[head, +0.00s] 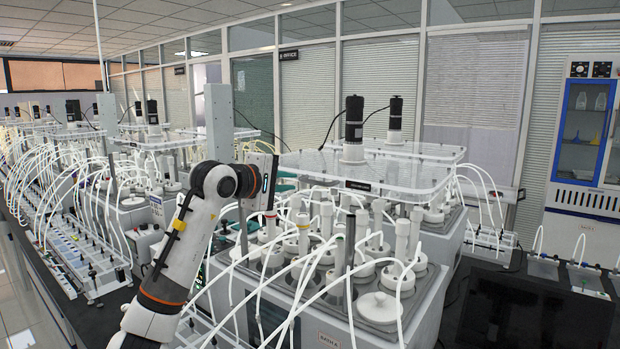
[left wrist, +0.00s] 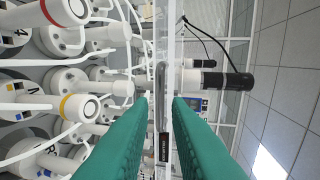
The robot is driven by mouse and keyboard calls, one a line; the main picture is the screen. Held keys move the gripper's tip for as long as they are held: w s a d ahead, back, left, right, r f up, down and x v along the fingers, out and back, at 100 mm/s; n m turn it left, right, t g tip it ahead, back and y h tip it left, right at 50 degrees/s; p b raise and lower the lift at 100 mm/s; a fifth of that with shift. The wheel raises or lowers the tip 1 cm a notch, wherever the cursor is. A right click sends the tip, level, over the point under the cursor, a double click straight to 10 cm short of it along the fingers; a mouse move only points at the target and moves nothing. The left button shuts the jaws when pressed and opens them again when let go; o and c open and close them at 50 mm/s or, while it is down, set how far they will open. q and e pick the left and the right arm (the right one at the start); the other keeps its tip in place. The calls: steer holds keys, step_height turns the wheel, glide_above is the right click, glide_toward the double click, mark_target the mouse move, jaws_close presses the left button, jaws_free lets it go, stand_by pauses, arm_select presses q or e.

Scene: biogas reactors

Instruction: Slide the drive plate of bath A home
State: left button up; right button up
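The clear drive plate (head: 400,178) lies flat above the nearest bath (head: 345,310), over the rear reactor bottles; the front ones stand uncovered. A black stirrer motor (head: 354,118) stands on it. My left gripper (head: 280,184) is at the plate's left front corner. In the left wrist view the green fingers of my left gripper (left wrist: 161,98) lie either side of the plate's edge (left wrist: 163,120), apart, with a gap on the left finger's side. The motor (left wrist: 222,81) shows there beyond the right finger. My right gripper is not in view.
White reactor bottles (head: 378,305) with many white tubes crowd the front of the bath. A second bath with its own plate (head: 425,150) stands behind. More tubed units (head: 90,265) fill the bench at left.

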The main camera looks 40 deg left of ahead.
mark_target(308, 182)
arm_select(q)
steer(key=p+x, duration=0.3)
steer(key=x, duration=0.5)
steer(key=shift+w+d, duration=0.1)
steer(key=shift+w, duration=0.25)
steer(key=shift+f, duration=0.1)
jaws_close()
